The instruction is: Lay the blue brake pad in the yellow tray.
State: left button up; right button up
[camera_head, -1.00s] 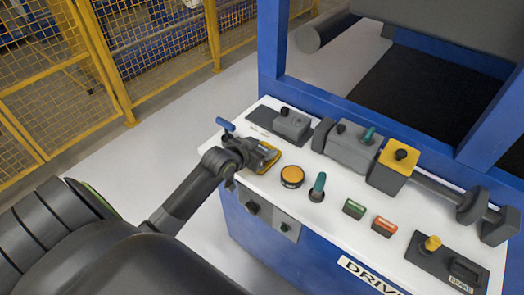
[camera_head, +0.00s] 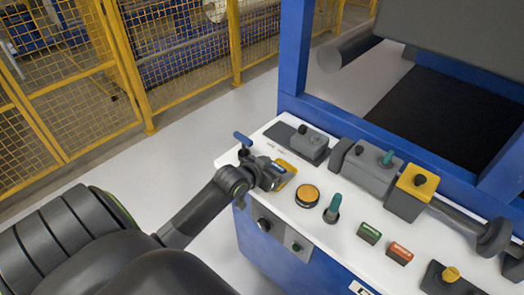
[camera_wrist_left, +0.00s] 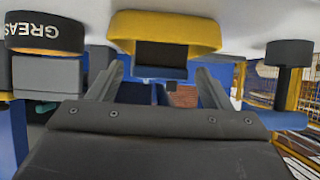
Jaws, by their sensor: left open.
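The yellow tray (camera_head: 286,178) lies at the near left of the white control panel, partly hidden by my left gripper. It shows in the left wrist view (camera_wrist_left: 205,30), upper middle, with a dark inside. My left gripper (camera_head: 272,176) is at the tray. Its two fingers (camera_wrist_left: 163,84) are spread and nothing is clamped between them. A small blue patch (camera_wrist_left: 160,72) shows at the tray's edge between the fingers; it may be the blue brake pad, but I cannot tell whether it lies in the tray. My right gripper is out of view.
A blue T-handle (camera_head: 243,138) stands close left of the gripper. An orange round button (camera_head: 307,194) and a teal lever (camera_head: 332,208) are to its right. A grey box (camera_head: 309,144) with a black knob is behind. A yellow mesh fence (camera_head: 150,60) runs at the back left.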

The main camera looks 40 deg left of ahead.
pick_arm(q)
jog(key=v, duration=1)
jog(key=shift+s+p, duration=0.3)
jog(key=shift+r, duration=0.15)
